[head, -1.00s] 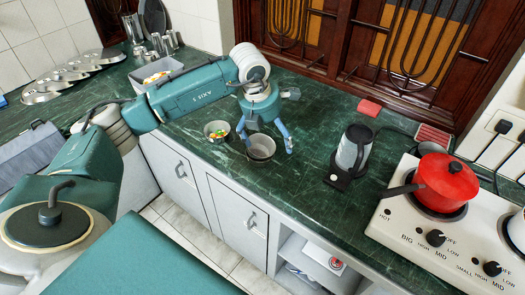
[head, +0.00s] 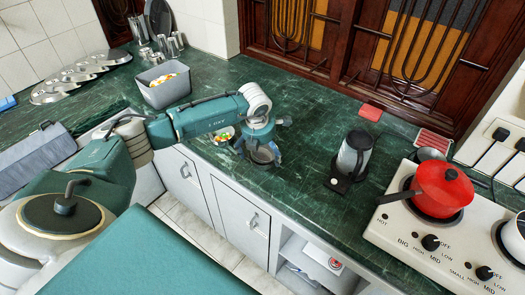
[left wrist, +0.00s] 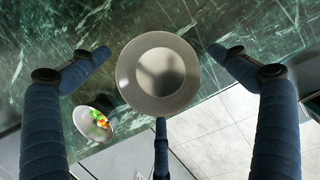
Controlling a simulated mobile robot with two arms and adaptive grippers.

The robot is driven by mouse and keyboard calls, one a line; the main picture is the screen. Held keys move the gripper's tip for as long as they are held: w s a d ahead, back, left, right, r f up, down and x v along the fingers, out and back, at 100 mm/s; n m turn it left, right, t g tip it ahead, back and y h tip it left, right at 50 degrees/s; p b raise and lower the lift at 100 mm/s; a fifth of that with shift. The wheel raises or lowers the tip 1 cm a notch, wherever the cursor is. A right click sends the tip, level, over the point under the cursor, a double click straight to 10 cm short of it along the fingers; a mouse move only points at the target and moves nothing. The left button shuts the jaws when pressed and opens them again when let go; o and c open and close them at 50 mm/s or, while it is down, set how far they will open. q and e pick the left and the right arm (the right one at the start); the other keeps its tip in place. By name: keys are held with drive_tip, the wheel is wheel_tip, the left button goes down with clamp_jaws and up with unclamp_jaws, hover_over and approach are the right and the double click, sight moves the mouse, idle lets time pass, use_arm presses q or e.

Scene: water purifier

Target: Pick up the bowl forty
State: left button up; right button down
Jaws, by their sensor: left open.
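An empty round grey bowl (head: 265,156) stands on the green counter near its front edge. In the left wrist view the bowl (left wrist: 158,72) lies between my spread fingers. No label shows on it, so I cannot read a number. My left gripper (head: 261,150) is open and over the bowl, with its fingers around it in the head view. I see no clear contact. A smaller bowl with colourful pieces of food (head: 222,136) stands just left of the gripper; it also shows in the left wrist view (left wrist: 95,121). My right gripper is not in view.
A grey bin (head: 163,90) stands behind my left arm. Between gripper and kettle the green counter (head: 310,140) is clear. The counter's front edge is close.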

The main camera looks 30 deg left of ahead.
use_arm(q)
drive_tip(key=shift+w+f, duration=0.1)
drive_tip(key=shift+f, duration=0.1)
drive_tip(key=c, duration=1.2)
drive_tip(key=shift+r, duration=0.15)
